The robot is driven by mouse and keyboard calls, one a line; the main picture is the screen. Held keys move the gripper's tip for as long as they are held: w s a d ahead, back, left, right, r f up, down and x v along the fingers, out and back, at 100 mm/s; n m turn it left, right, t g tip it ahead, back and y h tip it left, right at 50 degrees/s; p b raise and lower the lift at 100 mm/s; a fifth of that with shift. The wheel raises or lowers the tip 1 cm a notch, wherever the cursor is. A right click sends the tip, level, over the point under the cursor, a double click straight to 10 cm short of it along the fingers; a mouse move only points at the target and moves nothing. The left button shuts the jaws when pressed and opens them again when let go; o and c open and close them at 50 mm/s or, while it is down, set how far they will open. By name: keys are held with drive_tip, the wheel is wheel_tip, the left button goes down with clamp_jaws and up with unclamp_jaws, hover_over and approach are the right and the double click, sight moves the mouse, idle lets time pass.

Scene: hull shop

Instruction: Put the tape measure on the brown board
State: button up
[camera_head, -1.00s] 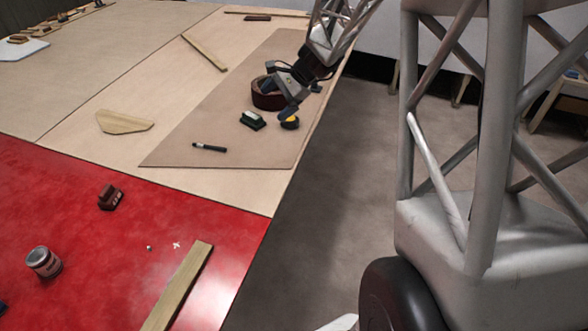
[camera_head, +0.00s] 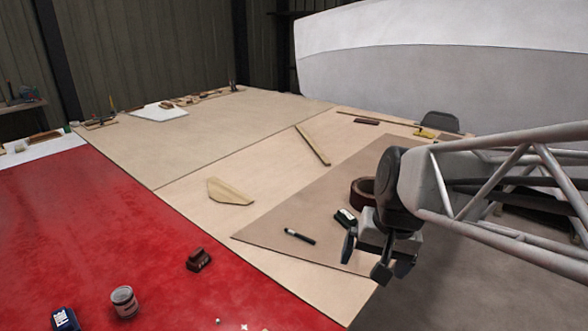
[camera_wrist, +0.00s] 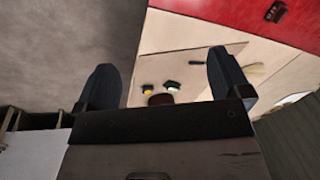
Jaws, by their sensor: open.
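The brown board (camera_head: 275,235) lies flat on the pale table at the right. A small yellow and black round object, which looks like the tape measure (camera_wrist: 148,91), sits on the board in the wrist view; my gripper hides it in the head view. My gripper (camera_head: 366,258) is open and empty, above the board's near right edge in the head view. In the wrist view its two fingers (camera_wrist: 160,62) are wide apart, with nothing between them and the tape measure farther off.
A brown block (camera_head: 198,261), a can (camera_head: 124,302) and a blue item (camera_head: 65,319) stand on the red surface (camera_head: 90,230). The floor is at right.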

drive_tip(key=s+n+t+h, duration=0.1)
drive_tip(key=s+n, duration=0.2)
drive_tip(key=s, duration=0.4)
drive_tip(key=shift+s+h, duration=0.3)
drive_tip(key=shift+h, duration=0.1)
